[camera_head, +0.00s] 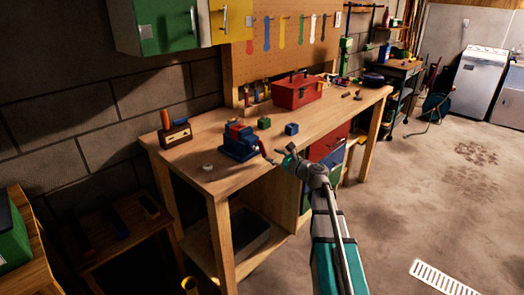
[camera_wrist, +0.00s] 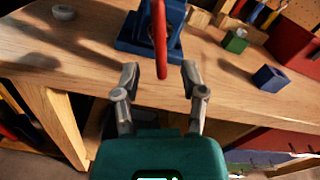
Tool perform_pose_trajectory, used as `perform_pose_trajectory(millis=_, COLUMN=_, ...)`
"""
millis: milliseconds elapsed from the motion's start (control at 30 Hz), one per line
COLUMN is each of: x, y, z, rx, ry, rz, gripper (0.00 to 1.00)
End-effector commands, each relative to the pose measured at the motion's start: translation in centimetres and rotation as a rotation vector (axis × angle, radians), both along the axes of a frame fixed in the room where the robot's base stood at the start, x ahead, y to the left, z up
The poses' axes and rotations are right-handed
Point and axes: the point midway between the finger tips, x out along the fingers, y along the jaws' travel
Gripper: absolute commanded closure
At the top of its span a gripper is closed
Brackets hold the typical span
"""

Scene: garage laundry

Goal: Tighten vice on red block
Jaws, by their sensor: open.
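The blue vice (camera_head: 238,146) stands on the wooden workbench near its front edge; its lower part shows at the top of the wrist view (camera_wrist: 135,35). A red block (camera_head: 234,129) appears at the top of the vice, between its jaws; how tightly it sits cannot be told. The vice's red handle (camera_head: 266,153) points towards my gripper and hangs upright in the wrist view (camera_wrist: 160,42). My gripper (camera_head: 280,156) is open and empty in front of the vice. In the wrist view its fingertips (camera_wrist: 161,76) are spread either side of the handle's lower end, without visible contact.
A green block (camera_head: 264,122) and a blue block (camera_head: 291,129) lie right of the vice. A red toolbox (camera_head: 297,92) stands farther back on the workbench (camera_head: 205,180). A grey ring (camera_head: 208,167) lies front left. The floor (camera_head: 420,190) to the right is clear.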

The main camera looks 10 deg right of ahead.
Motion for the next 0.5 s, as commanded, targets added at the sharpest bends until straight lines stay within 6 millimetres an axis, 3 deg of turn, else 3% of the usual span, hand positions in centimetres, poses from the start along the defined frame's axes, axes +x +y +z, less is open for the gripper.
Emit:
perform_pose_trajectory(millis=200, x=3.0, y=1.8, z=0.0, rx=0.000, ry=0.000, rz=0.001, gripper=0.46)
perform_pose_trajectory(millis=500, x=5.0, y=3.1, z=0.0, rx=0.000, ry=0.000, rz=0.000, gripper=0.46)
